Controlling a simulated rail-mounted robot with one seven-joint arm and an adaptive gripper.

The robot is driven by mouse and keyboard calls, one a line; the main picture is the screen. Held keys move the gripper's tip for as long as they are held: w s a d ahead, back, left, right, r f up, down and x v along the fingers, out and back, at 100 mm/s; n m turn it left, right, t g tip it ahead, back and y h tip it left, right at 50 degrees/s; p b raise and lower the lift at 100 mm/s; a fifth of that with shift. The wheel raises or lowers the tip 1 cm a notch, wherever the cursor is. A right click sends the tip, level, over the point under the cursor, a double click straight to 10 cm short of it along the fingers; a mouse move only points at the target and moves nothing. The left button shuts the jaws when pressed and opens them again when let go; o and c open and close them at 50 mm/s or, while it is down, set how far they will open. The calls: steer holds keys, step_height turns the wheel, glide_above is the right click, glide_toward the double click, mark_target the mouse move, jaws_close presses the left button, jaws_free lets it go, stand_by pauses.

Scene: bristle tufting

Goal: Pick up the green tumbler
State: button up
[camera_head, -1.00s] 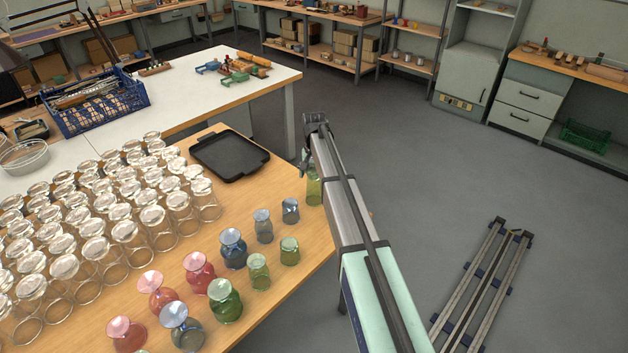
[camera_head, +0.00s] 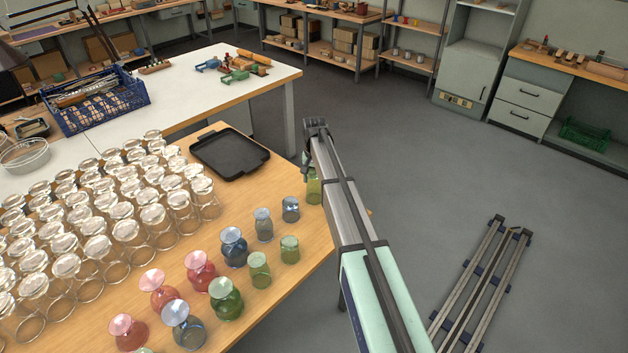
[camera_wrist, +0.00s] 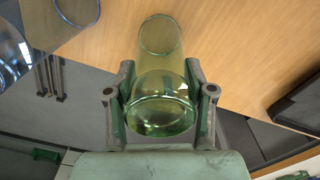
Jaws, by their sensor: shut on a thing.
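A green tumbler (camera_wrist: 160,85) stands between the two fingers of my gripper (camera_wrist: 160,100) in the wrist view, with a finger against each side. My gripper is shut on it. In the head view this green tumbler (camera_head: 313,188) shows at the right edge of the wooden table, partly hidden by my arm; I cannot tell whether its base is clear of the wood. Other green tumblers (camera_head: 289,249) (camera_head: 259,269) stand nearby, apart from my gripper. A green goblet-like glass (camera_head: 226,300) stands nearer the front.
Blue glasses (camera_head: 290,209) and red glasses (camera_head: 200,270) stand left of my arm. Many clear glasses (camera_head: 115,262) fill the table's left side. A black tray (camera_head: 232,172) lies at the back. Open floor (camera_head: 430,190) lies right of the table.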

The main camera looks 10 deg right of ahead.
steer(key=shift+r, duration=0.1)
step_height(320, 180, up, 32)
steer(key=shift+p, duration=0.35)
stand_by(1.3)
stand_by(0.3)
